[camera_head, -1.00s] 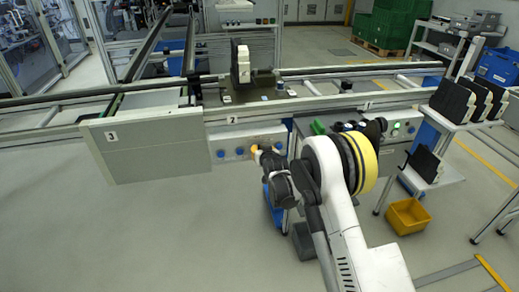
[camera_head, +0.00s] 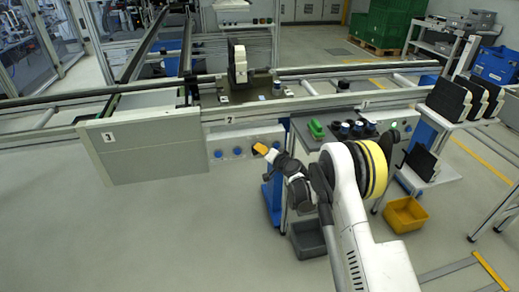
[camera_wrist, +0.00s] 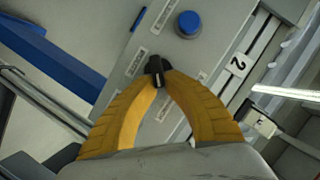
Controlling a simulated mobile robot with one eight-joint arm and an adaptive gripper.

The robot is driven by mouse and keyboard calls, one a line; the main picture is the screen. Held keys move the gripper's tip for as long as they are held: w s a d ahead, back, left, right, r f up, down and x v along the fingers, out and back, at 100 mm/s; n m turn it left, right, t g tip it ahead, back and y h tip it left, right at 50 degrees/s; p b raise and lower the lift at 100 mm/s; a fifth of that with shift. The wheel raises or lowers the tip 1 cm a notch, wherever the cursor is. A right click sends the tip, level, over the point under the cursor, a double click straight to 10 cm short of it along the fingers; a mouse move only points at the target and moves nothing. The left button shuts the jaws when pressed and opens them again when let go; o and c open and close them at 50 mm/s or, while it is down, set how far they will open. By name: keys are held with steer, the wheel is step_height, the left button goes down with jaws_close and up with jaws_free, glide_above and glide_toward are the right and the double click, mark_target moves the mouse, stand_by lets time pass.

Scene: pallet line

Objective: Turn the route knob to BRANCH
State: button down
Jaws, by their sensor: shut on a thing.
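The route knob (camera_wrist: 157,66) is small and black with a pale pointer line. It sits on the light grey control panel (camera_head: 270,133) of station 2. My gripper (camera_head: 259,149) has yellow fingers at the right part of this panel. In the wrist view its fingertips (camera_wrist: 158,78) close on the knob from both sides. Small white labels stand on the panel around the knob, too small to read. I cannot tell which label the pointer faces. In the head view the fingers hide the knob.
A blue button (camera_wrist: 188,24) is near the knob. More blue buttons (camera_head: 238,152) are to the left on the panel. A dark tray (camera_head: 348,128) with a green part is at the right. A yellow bin (camera_head: 405,214) is on the floor.

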steer(key=shift+d+f+m+y, duration=0.15)
steer(key=shift+m+y, duration=0.35)
steer(key=shift+m, duration=0.4)
steer(key=c, duration=1.5)
jaws_free()
steer(key=shift+o, duration=0.2)
steer(key=v, duration=1.2)
steer(key=shift+f, duration=0.2)
